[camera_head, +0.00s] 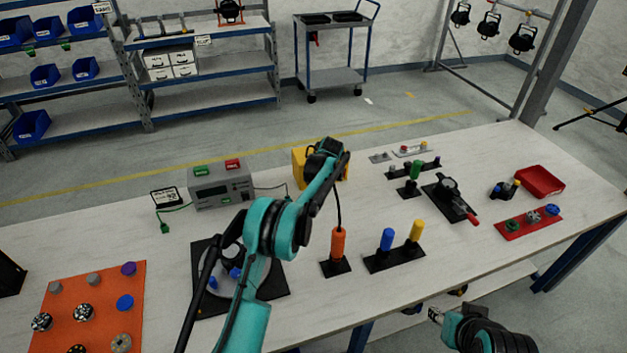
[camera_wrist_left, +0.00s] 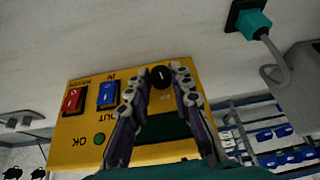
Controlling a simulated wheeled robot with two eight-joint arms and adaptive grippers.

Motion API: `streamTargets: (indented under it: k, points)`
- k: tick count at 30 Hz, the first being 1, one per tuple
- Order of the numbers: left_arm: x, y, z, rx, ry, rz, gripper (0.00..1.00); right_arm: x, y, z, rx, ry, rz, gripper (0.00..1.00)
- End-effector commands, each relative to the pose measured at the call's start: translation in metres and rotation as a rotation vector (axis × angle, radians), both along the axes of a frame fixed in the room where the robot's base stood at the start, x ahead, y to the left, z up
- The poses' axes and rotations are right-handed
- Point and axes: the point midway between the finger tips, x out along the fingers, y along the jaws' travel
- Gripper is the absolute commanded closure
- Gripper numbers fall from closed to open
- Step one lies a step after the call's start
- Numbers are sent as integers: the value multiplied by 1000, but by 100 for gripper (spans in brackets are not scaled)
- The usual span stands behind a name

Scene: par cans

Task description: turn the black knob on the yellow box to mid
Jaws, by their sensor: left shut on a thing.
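The yellow box (camera_head: 300,170) stands near the back middle of the table, partly hidden behind my left gripper (camera_head: 327,148). In the left wrist view the yellow box (camera_wrist_left: 85,158) fills the middle, with the black knob (camera_wrist_left: 160,78) near its edge. The fingers of my left gripper (camera_wrist_left: 158,84) are on either side of the knob and shut on it. A small light mark shows on the knob; the labels around it are too small or covered to read. My right gripper (camera_head: 436,314) is off the table's front edge, away from the box; its fingers are too small to judge.
An orange handle (camera_head: 338,243) and a blue-and-yellow peg stand (camera_head: 395,258) are in front.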

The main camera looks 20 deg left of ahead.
Motion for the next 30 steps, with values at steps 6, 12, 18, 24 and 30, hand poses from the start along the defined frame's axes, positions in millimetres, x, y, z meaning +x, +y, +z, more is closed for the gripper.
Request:
streamTargets:
  k: [6, 12, 18, 24, 30]
  points:
    - [2, -3, -1, 87, 59, -1, 100, 0, 0, 5, 0, 0, 0, 60]
    - [2, -3, -1, 127, 87, 0, 100, 0, 0, 6, 0, 0, 0, 60]
    - [2, -3, -2, 136, 95, 0, 100, 0, 0, 6, 0, 0, 0, 60]
    - [2, -3, -2, 136, 95, 0, 100, 0, 0, 6, 0, 0, 0, 60]
    - [2, -3, -2, 136, 95, 0, 58, 0, 0, 6, 0, 0, 0, 60]
